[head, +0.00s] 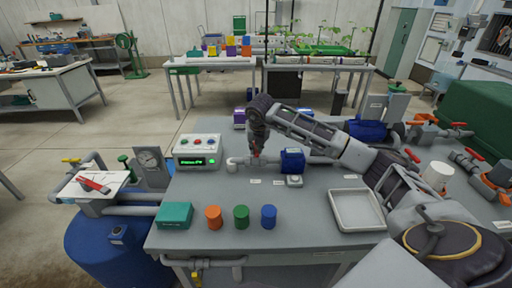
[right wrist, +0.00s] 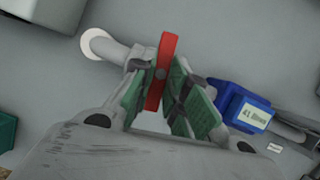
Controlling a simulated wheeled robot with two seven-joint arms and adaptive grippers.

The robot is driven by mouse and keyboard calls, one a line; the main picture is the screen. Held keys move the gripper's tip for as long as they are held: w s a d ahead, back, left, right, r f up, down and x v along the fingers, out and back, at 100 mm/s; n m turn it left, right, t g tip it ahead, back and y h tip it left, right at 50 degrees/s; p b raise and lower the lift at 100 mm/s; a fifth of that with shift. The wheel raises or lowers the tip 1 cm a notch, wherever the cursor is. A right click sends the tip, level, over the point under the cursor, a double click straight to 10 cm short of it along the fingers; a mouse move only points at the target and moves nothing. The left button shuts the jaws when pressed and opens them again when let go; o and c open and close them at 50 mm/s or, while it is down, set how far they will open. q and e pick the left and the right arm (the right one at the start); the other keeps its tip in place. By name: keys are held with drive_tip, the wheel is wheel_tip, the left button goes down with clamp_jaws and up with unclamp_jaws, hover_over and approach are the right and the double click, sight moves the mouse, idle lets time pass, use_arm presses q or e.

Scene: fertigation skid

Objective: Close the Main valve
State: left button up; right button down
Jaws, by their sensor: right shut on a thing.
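A red valve lever (right wrist: 168,52) sits on a grey pipe (right wrist: 110,50) that runs along the bench; in the head view the lever (head: 255,150) is mostly hidden by my gripper. My right gripper (right wrist: 160,95) is shut on the lever, with its green pads on either side. It also shows from above in the head view (head: 256,146). In the right wrist view the lever lies crosswise to the pipe. Labels on the bench are too small to read, so I cannot confirm the name Main. My left gripper is not in view.
A blue meter (head: 292,161) sits on the pipe just right of the lever. A control box (head: 197,150) with a green display stands to the left. Orange, green and blue cups (head: 241,217), a teal box (head: 174,215) and a white tray (head: 357,210) line the front.

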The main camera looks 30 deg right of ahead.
drive_tip(key=shift+r+m+h, duration=0.1)
drive_tip(key=shift+m+h, duration=0.2)
drive_tip(key=shift+m, duration=0.7)
drive_tip(key=c, duration=1.4)
unclamp_jaws()
drive_tip(key=shift+v, duration=5.95)
drive_tip(key=shift+w+a, duration=0.1)
